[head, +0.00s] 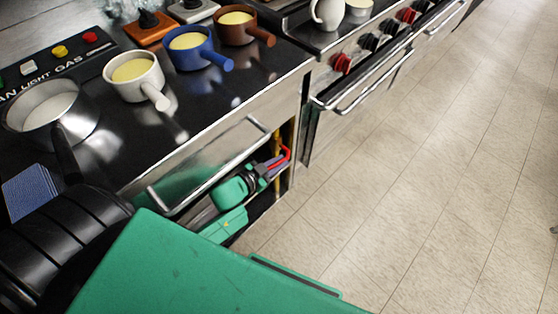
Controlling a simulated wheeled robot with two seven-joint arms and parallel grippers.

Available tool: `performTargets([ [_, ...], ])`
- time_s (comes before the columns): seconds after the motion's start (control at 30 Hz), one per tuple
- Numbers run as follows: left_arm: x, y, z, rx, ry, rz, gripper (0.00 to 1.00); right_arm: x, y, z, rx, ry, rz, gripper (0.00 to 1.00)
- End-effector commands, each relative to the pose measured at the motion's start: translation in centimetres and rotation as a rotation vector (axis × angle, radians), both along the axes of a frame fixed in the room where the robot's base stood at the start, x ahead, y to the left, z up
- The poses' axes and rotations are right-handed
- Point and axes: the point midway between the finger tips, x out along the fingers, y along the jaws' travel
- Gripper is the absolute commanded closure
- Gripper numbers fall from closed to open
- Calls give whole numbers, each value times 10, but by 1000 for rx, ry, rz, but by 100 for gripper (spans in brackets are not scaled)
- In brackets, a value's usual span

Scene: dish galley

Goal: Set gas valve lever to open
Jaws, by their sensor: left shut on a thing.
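The red gas valve lever (284,154) shows inside the open compartment under the counter, beside a yellow pipe (277,187). My left gripper (270,167) reaches into this compartment from the left. Its dark fingers are shut on the red lever, at the lever's lower left part. The lever's upper end bends near the pipe. The fingers hide part of the lever and the valve body, so its exact angle to the pipe is hard to tell. My right gripper is not in view.
A steel bar handle (215,163) runs along the front, above my left wrist. The counter holds a steel pan (50,112) and white (134,78), blue (196,46) and brown (243,24) pots. A stove with red knobs (341,64) stands beyond. The tiled floor (420,180) is clear.

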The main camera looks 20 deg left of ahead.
Motion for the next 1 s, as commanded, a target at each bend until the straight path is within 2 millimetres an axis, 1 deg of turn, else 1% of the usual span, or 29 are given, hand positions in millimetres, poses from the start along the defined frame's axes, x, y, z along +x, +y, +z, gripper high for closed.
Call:
performTargets([
  [0.03,0,-1,1,-1,-3,-2,71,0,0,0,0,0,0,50],
  [0.07,0,-1,1,-1,-3,-2,60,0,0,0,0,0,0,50],
  [0.1,0,0,1,0,-2,-1,53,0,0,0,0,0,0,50],
  [0.37,0,0,0,0,-1,0,53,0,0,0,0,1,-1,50],
  [0.43,-4,1,2,-1,0,0,53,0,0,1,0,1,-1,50],
  [0.53,-17,6,7,-1,3,0,53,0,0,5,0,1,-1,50],
  [0.7,-50,19,21,0,2,0,53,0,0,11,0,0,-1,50],
  [0.77,-58,22,24,0,2,0,53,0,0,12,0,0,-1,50],
  [0.87,-64,25,28,0,-2,-2,53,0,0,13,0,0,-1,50],
  [1.0,-65,26,28,0,-2,-1,53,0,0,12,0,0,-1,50],
])
